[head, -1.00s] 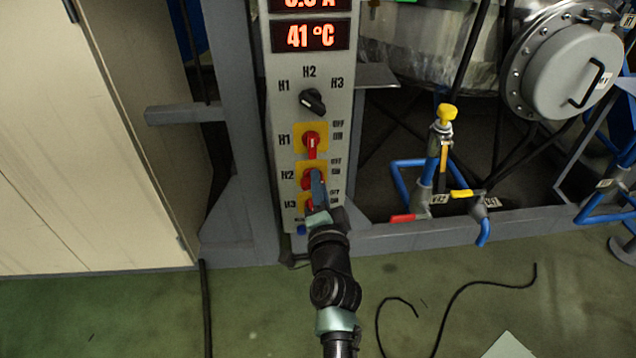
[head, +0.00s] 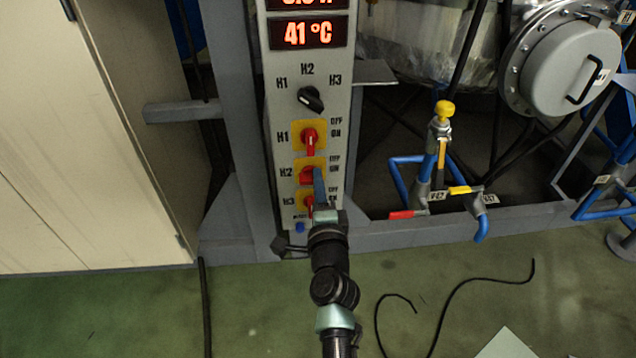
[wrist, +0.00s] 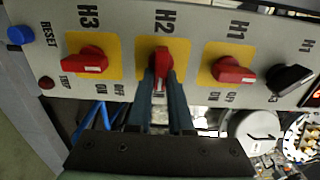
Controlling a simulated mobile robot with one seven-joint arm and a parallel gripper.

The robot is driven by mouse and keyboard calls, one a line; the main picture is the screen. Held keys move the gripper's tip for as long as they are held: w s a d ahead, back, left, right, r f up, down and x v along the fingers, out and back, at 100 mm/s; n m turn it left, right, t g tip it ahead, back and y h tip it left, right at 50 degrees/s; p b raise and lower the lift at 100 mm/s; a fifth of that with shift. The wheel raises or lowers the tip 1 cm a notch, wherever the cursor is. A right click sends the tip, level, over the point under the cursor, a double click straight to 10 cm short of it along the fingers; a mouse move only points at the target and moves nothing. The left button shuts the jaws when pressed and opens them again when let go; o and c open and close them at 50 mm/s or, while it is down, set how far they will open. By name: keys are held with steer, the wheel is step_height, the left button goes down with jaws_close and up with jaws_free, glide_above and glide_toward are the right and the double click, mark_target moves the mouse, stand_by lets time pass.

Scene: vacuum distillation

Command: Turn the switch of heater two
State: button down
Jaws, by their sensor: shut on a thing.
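The panel's H2 heater switch (head: 306,175) is a red knob on a yellow plate, between the H1 and H3 switches. My gripper (head: 318,182) reaches it from below right in the head view and partly covers it. In the wrist view the H2 knob (wrist: 161,62) stands between the fingertips of my gripper (wrist: 160,78), which are shut on its handle. This handle lies across the panel, crosswise to the H1 handle (wrist: 232,70) and the H3 handle (wrist: 85,60). The fingers hide part of the labels beside H2.
A black selector knob (head: 311,99) and a display reading 41 °C (head: 309,33) are above. A blue reset button (wrist: 20,35) is past H3. Blue pipes and a yellow-handled valve (head: 445,110) stand to the right. Black cables (head: 480,285) lie on the green floor.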

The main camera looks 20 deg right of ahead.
steer(key=shift+f, duration=0.1)
steer(key=c, duration=0.8)
jaws_free()
steer(key=p+v, duration=0.2)
steer(key=v, duration=1.1)
steer(key=shift+p, duration=0.3)
